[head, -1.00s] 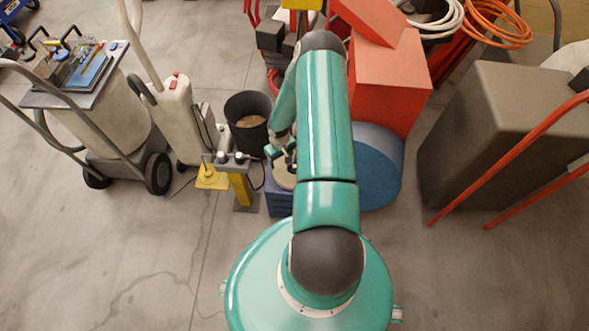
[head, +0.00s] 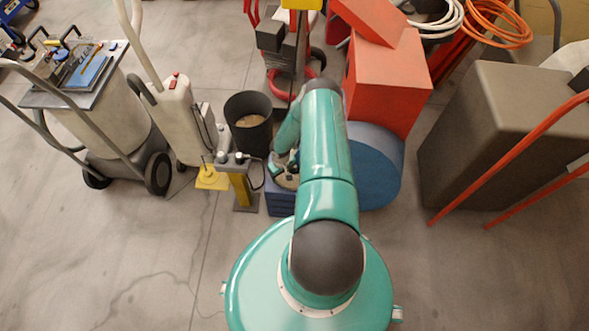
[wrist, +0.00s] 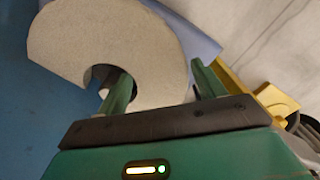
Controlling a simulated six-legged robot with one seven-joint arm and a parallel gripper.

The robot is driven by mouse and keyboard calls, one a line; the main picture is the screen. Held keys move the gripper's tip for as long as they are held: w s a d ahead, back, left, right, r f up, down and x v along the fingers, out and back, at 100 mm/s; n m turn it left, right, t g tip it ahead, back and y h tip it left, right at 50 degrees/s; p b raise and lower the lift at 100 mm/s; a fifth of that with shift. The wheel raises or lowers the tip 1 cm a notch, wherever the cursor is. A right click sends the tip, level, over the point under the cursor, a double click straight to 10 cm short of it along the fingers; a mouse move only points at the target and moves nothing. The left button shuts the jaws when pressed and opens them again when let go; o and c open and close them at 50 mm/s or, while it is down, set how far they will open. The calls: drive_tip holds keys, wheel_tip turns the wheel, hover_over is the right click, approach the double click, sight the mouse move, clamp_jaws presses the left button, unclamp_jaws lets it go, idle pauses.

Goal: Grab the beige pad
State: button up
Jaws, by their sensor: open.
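The beige pad (wrist: 120,35) is a flat disc with a hole, seen in the wrist view on a blue surface. In the head view the pad (head: 288,181) shows partly, on top of a small blue block (head: 281,202). My gripper (wrist: 162,72) is open over the pad's near side. Its left finger is at the hole, and its right finger is just outside the pad's right edge. A band of pad lies between the fingers. I cannot tell whether they touch it. In the head view my arm hides part of the pad.
A black bucket (head: 249,124) and a yellow post (head: 241,187) stand left of the block. A round blue drum (head: 375,170) and a red box (head: 390,85) are to the right. A grey-brown bin (head: 500,140) stands farther right. The floor at front left is clear.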

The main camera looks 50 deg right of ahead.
drive_tip(key=shift+f, duration=0.35)
drive_tip(key=shift+c, duration=0.4)
drive_tip(key=c, duration=0.7)
drive_tip(key=shift+r, duration=0.15)
